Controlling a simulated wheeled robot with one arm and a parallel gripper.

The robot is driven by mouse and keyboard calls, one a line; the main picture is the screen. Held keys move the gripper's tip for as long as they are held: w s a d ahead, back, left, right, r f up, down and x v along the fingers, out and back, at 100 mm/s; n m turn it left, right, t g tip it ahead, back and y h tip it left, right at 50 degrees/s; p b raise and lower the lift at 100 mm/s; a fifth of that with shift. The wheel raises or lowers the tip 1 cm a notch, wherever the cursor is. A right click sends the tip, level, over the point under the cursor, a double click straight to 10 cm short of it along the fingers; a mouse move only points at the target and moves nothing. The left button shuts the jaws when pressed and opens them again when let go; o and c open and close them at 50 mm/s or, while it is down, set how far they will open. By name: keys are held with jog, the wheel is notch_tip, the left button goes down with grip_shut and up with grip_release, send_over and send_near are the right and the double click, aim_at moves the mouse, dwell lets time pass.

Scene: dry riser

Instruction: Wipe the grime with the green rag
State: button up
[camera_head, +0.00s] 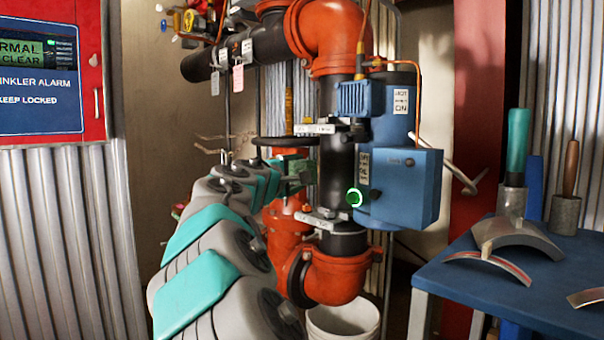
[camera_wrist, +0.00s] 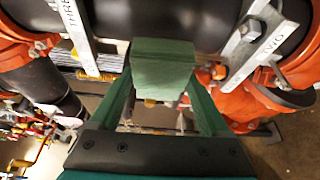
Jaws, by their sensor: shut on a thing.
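My gripper (camera_head: 300,172) is at the black vertical pipe (camera_head: 336,190), on its left side in the head view. In the wrist view my gripper (camera_wrist: 162,90) is shut on the green rag (camera_wrist: 162,68), which looks like a folded block between the two green fingers. The rag is up against or very close to the dark pipe (camera_wrist: 180,22); I cannot tell whether it touches. The rag is small and partly hidden by the fingers in the head view. I cannot make out the grime in either view; the rag may cover it.
A blue pump box (camera_head: 400,188) with a lit green ring stands right of the pipe. Orange pipe elbows (camera_head: 335,275) lie above and below. A white bucket (camera_head: 343,320) stands below. A blue table (camera_head: 500,295) at right carries curved pieces and handled tools. A red alarm cabinet (camera_head: 50,110) hangs left.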

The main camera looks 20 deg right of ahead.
jog(key=shift+s+a, duration=0.3)
jog(key=shift+a, duration=0.4)
jog(key=shift+s+a, duration=0.25)
jog(key=shift+a, duration=0.45)
